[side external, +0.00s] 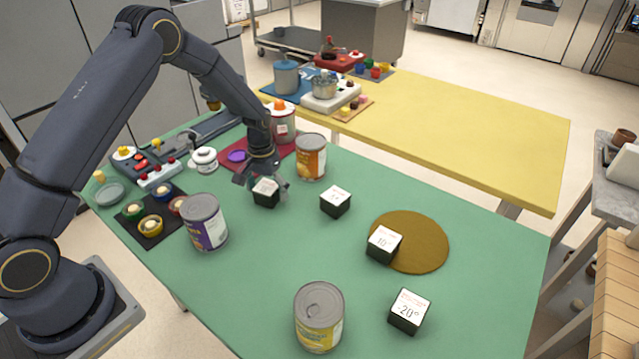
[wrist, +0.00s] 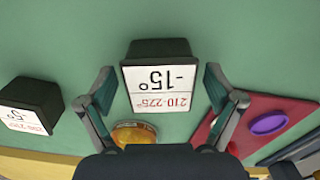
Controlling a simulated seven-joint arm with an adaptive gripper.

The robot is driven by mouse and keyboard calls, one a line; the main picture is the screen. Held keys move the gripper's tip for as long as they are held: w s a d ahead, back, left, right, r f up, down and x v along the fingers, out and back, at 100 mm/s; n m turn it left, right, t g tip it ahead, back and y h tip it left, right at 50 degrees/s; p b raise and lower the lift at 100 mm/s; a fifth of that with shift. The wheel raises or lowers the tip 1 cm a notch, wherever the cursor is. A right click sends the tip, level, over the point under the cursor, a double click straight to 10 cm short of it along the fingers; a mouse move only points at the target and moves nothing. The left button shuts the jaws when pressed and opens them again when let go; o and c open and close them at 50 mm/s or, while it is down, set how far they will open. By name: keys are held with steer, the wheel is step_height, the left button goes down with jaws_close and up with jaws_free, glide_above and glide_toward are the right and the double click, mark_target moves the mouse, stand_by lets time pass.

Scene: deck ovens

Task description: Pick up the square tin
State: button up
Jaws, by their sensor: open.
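Several small black square tins with white printed labels stand on the green table. One, marked -15° in the wrist view (wrist: 160,85), sits between the two fingers of my gripper (wrist: 160,78), with a gap on both sides. In the side view this tin (side external: 266,193) is right under and between the fingers of my gripper (side external: 263,182), which is open and empty. How far down the fingers reach is hard to tell. Another square tin (side external: 335,201), marked -5° in the wrist view (wrist: 30,105), stands to the right. Tins marked 10° (side external: 383,244) and 20° (side external: 409,311) are nearer the camera.
An orange-labelled can (side external: 311,157) stands close behind the gripper, with a red mat (side external: 230,163) to its left. A purple-labelled can (side external: 205,222) and a yellow-labelled can (side external: 319,318) stand nearer. A round brown mat (side external: 425,243) lies right. The green table (side external: 260,265) is clear at the centre front.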

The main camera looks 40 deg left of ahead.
steer(key=shift+c, duration=0.4)
steer(key=c, duration=1.3)
